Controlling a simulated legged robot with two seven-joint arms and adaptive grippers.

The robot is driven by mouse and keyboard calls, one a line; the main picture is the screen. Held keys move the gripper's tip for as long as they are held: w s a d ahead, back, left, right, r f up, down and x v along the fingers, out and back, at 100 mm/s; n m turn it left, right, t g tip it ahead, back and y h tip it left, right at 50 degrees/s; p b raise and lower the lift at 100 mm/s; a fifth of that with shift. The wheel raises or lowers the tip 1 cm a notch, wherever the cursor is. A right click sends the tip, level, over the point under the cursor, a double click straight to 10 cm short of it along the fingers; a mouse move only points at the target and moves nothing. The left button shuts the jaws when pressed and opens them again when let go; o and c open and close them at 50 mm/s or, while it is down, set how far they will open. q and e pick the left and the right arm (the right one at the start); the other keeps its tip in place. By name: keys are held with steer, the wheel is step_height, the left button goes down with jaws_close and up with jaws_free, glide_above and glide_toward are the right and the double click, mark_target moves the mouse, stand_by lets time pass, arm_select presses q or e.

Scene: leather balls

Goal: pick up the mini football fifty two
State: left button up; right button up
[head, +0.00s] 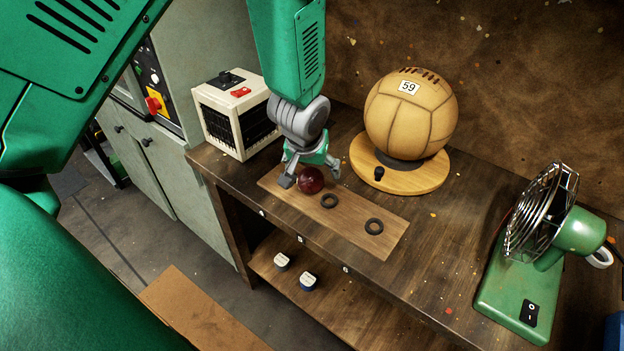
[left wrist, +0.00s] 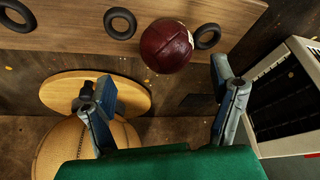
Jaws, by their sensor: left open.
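The mini football is a small dark red leather ball (head: 311,180) on the wooden board (head: 350,220) on the bench. It also shows in the left wrist view (left wrist: 166,46), with a sliver of a white label at its right side; the number cannot be read. My left gripper (head: 312,174) is open, pointing down over the ball, with its fingers apart on either side in the head view. In the left wrist view the ball lies beyond the open fingers (left wrist: 156,84), nearer the right one. My right gripper is not in view.
Dark rings (head: 374,226) lie on the board. A big tan ball marked 59 (head: 410,115) rests on a round wooden stand (head: 400,181) behind. A cream heater (head: 236,112) stands left, a green fan (head: 540,255) right. Small tubs (head: 309,281) sit on the lower shelf.

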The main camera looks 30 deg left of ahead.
mark_target(309, 174)
arm_select(q)
steer(key=shift+s+a+x, duration=0.1)
steer(key=shift+a+x, duration=0.05)
steer(key=shift+x, duration=0.85)
steer(key=shift+s+a+x, duration=0.1)
steer(key=shift+x, duration=0.9)
steer(key=shift+s+a+x, duration=0.1)
steer(key=shift+a+x, duration=0.05)
steer(key=shift+x, duration=0.8)
steer(key=c, duration=1.4)
